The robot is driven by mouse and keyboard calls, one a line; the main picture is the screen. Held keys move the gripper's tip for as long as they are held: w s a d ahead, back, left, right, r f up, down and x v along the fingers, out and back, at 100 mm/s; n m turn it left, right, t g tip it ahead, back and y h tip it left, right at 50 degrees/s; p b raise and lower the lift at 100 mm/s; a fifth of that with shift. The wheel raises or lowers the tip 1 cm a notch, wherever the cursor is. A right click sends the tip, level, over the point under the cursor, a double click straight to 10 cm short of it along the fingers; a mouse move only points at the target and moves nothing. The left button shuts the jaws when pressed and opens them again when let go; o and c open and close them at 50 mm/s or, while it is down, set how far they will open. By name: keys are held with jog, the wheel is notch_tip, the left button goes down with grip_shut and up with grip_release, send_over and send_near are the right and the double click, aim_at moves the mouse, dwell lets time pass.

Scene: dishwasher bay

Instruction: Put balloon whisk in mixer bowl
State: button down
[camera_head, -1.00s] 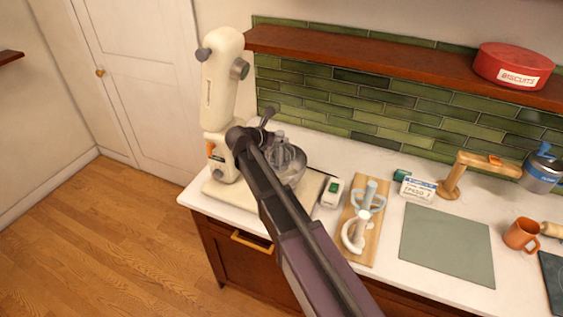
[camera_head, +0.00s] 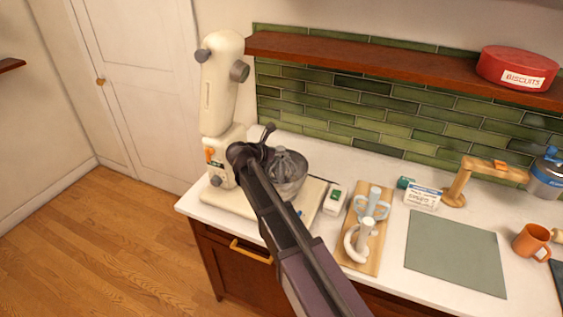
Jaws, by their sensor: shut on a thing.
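The mixer bowl (camera_head: 297,190) is a grey metal bowl on the base of the cream stand mixer (camera_head: 218,105), whose head is tilted up. The wire loops of the balloon whisk (camera_head: 288,163) show at the bowl's opening, within its outline. My gripper (camera_head: 264,150) is at the bowl's left rim, seen from behind and small in the picture. It is shut on the whisk; the grip itself is mostly hidden by my own arm. I cannot tell whether the whisk touches the bowl's inside.
A wooden board (camera_head: 375,250) with pale mixer attachments lies right of the mixer, beside a small white device (camera_head: 334,197). A grey-green mat (camera_head: 455,250), an orange mug (camera_head: 531,240) and a wooden stand (camera_head: 462,180) are farther right. A shelf with a red biscuit tin (camera_head: 517,68) runs above.

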aim_at(277, 160)
jog(key=shift+f+b, duration=1.7)
jog(key=shift+f, duration=0.1)
jog(key=shift+f, duration=0.15)
jog(key=shift+c, duration=1.3)
grip_release()
jog(key=shift+r, duration=0.2)
jog(key=shift+s+a+r, duration=0.15)
jog(key=shift+s, duration=0.05)
jog(key=p+v, duration=0.4)
jog(key=v, duration=0.5)
jog(key=shift+s+a+r+p, duration=0.2)
jog(key=shift+p, duration=0.15)
jog(key=shift+v, duration=0.9)
